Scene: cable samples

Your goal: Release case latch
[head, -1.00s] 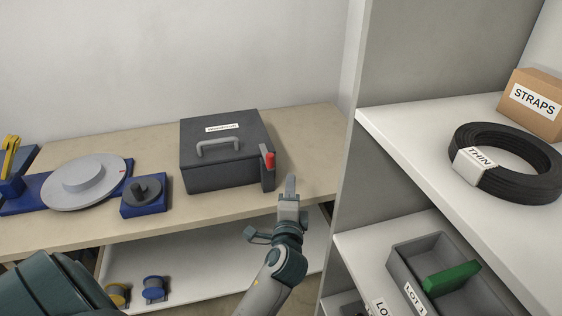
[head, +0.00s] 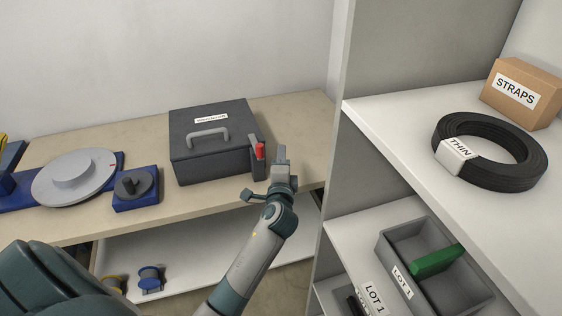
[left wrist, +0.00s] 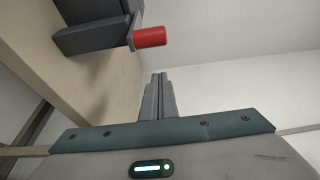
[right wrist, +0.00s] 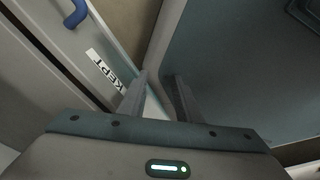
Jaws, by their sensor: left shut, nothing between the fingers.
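The dark grey case (head: 212,155) sits on the bench, its lid down, with a grey handle and a label on top. A latch with a red grip (head: 260,151) stands at its right side; the red grip (left wrist: 150,37) also shows in the left wrist view. My left gripper (head: 280,153) is shut and empty, just right of the red grip and apart from it. In the left wrist view its fingers (left wrist: 159,80) point up, below and right of the grip. My right gripper (right wrist: 155,82) shows only in its wrist view, fingers apart with nothing seen between them.
A grey turntable disc (head: 75,177) and a blue block with a dark knob (head: 135,190) are left of the case. A white shelf (head: 400,130) with a black cable coil (head: 490,150) stands close on the right. A KEPT-labelled grey surface (right wrist: 75,50) is near my right gripper.

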